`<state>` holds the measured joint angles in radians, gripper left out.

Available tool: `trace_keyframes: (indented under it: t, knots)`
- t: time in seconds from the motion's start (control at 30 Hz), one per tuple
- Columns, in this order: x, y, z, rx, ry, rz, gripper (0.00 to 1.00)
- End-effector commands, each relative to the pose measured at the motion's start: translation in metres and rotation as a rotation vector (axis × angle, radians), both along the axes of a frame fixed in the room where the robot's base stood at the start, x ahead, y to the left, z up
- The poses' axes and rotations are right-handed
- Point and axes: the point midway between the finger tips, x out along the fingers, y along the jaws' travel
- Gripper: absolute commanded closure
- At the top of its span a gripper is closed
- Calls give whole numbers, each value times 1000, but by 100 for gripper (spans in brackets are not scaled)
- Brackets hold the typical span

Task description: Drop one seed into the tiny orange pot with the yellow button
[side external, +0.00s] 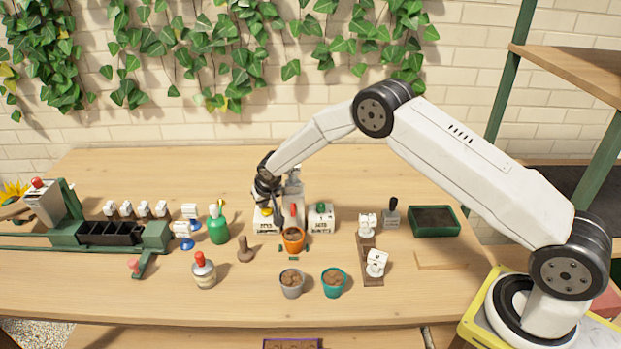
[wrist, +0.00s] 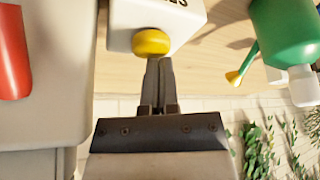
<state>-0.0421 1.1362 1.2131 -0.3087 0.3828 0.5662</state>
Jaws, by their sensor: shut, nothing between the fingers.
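In the side external view the button (side external: 266,211) is just below my gripper (side external: 265,203). The tiny orange pot (side external: 293,240) stands upright, with dark soil in it, in front of the dispenser beside the white box. I cannot make out a seed in the pot.
A red lever (wrist: 12,52) is at the left in the wrist view. A grey pot (side external: 291,288) and a teal pot (side external: 334,288) stand in front. A green tray (side external: 433,234) is at right.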

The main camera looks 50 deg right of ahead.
Motion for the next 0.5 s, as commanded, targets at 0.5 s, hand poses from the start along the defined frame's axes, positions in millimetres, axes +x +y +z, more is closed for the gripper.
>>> trace_keyframes:
  t: [0.5]
  knots:
    - [-17,-4,-14,-4,59,-9,100]
